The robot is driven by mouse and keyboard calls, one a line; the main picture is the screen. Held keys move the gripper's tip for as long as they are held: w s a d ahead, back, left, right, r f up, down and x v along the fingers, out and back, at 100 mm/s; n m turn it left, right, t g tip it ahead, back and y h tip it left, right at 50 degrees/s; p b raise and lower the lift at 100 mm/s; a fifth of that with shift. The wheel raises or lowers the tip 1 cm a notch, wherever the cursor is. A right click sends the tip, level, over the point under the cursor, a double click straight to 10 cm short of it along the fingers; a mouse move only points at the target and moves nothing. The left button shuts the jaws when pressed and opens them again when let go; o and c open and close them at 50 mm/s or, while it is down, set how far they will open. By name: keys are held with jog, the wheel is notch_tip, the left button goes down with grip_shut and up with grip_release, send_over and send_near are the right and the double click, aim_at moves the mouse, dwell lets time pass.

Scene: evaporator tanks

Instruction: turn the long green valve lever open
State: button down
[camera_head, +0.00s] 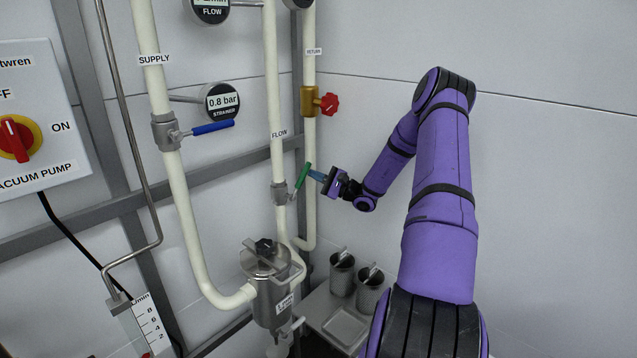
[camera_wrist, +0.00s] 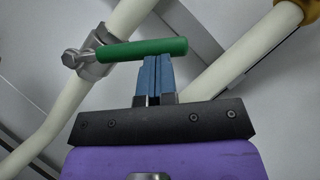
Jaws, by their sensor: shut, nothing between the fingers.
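The long green valve lever (camera_head: 303,177) is on a grey valve (camera_head: 279,193) on the white pipe labelled FLOW. In the head view it slants up and to the right, away from the valve. In the wrist view the green lever (camera_wrist: 146,49) lies across the picture, with the valve body (camera_wrist: 92,61) at its left end. My gripper (camera_head: 318,176) is shut with nothing between its blue fingers. In the wrist view the fingertips (camera_wrist: 158,62) are at the lever's underside, near its free end. I cannot tell whether they touch it.
A blue lever (camera_head: 212,128) is on the SUPPLY pipe at left. A red knob (camera_head: 329,104) on a brass valve is on the RETURN pipe just above my gripper. Below are a steel strainer (camera_head: 270,290) and a shelf with metal baskets (camera_head: 342,274). The right wall side is clear.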

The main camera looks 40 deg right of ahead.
aim_at(308, 169)
jog(key=a+r+n+g, duration=0.1)
jog(key=n, duration=0.1)
jog(key=a+r+n+g, duration=0.2)
jog(key=n, duration=0.1)
jog(key=shift+y, duration=0.3)
jog(key=shift+s+a+r+n+g+h, duration=0.1)
jog(key=shift+a+r+n+g+h, duration=0.15)
jog(key=shift+a+n, duration=0.25)
jog(key=shift+a+r+n+g+h, duration=0.15)
jog(key=shift+a+n+g, duration=0.2)
jog(key=shift+n, duration=0.2)
jog(key=shift+s+a+r+n+g+h, duration=0.1)
jog(key=shift+a+r+n+g+h, duration=0.1)
jog(key=shift+a+n, duration=0.35)
jog(key=v, duration=1.1)
jog(key=shift+f, duration=0.1)
